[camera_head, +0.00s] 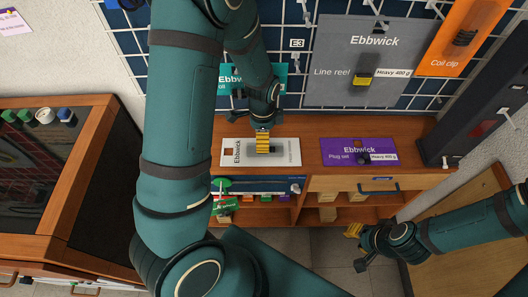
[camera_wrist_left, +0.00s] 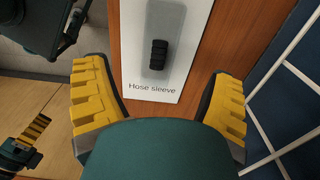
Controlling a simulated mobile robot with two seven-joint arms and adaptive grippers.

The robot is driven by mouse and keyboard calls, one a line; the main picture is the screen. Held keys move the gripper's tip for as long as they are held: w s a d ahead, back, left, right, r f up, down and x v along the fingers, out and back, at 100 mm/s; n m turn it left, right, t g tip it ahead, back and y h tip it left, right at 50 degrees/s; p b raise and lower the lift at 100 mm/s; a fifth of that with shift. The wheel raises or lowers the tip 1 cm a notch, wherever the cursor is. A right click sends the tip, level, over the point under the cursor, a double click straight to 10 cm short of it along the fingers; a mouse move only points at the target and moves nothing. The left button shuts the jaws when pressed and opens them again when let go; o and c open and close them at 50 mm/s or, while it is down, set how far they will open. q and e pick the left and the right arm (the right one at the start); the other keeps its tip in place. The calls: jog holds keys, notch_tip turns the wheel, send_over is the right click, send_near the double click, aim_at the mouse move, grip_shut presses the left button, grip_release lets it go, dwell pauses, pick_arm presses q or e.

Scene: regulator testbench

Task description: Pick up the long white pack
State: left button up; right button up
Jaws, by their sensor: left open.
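The long white pack (camera_head: 288,152) lies flat on the wooden bench top, with "Ebbwick" printed at its left end. In the left wrist view the white pack (camera_wrist_left: 185,22) shows a dark ribbed sleeve and the words "Hose sleeve". My left gripper (camera_head: 263,142) is over the pack's middle and hides part of it.
A purple pack (camera_head: 338,145) lies on the bench right of the white one. Behind, a blue grid board (camera_head: 295,84) carries a teal pack (camera_head: 279,78), a large grey pack (camera_head: 335,55) and an orange pack (camera_head: 462,38). A dark upright post (camera_head: 470,110) stands at the bench's right end.

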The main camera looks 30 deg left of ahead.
pick_arm(q)
jog(key=shift+f+b, duration=0.85)
jog(key=shift+f, duration=2.7)
jog(key=c, duration=1.3)
